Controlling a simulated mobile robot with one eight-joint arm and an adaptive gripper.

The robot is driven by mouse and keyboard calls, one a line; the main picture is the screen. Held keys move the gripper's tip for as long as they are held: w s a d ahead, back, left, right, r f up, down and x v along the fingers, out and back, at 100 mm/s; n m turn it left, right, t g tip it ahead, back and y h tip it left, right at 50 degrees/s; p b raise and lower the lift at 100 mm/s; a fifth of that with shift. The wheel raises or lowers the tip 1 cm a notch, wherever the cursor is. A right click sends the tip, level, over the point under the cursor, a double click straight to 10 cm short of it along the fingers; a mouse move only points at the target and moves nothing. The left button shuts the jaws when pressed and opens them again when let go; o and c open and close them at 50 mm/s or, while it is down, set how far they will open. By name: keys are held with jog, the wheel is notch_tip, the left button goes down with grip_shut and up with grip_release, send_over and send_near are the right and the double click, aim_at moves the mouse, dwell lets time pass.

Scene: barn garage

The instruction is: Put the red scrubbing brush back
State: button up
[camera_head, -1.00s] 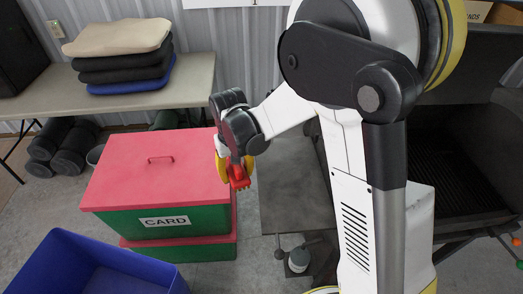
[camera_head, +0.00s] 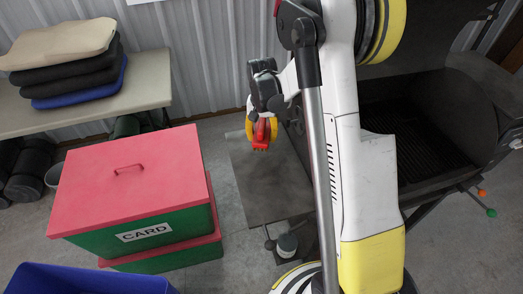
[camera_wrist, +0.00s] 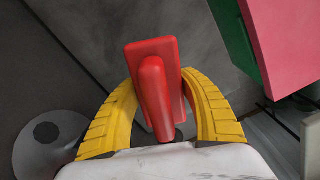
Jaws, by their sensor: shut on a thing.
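The red scrubbing brush (camera_head: 261,132) is held in my gripper (camera_head: 262,128), in the air over the left part of the dark grey side shelf (camera_head: 262,195). In the wrist view the brush (camera_wrist: 152,85) shows its flat red body and raised handle between the two yellow fingers of my gripper (camera_wrist: 160,105). The fingers are closed around its sides. Its bristles show low in the head view. It looks apart from the shelf, though the exact height is hard to tell.
A red-lidded green box marked CARD (camera_head: 135,190) stands left of the shelf. A blue bin (camera_head: 85,280) is at the lower left. A table (camera_head: 145,85) with folded mats (camera_head: 70,65) is behind. An open dark grill (camera_head: 430,130) is on the right. A small grey-white object (camera_head: 287,245) is below the shelf.

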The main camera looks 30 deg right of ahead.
jog(key=shift+f+b, duration=0.8)
jog(key=shift+f, duration=1.9)
jog(key=shift+f, duration=0.25)
jog(key=o, duration=1.4)
jog(key=shift+r, duration=0.1)
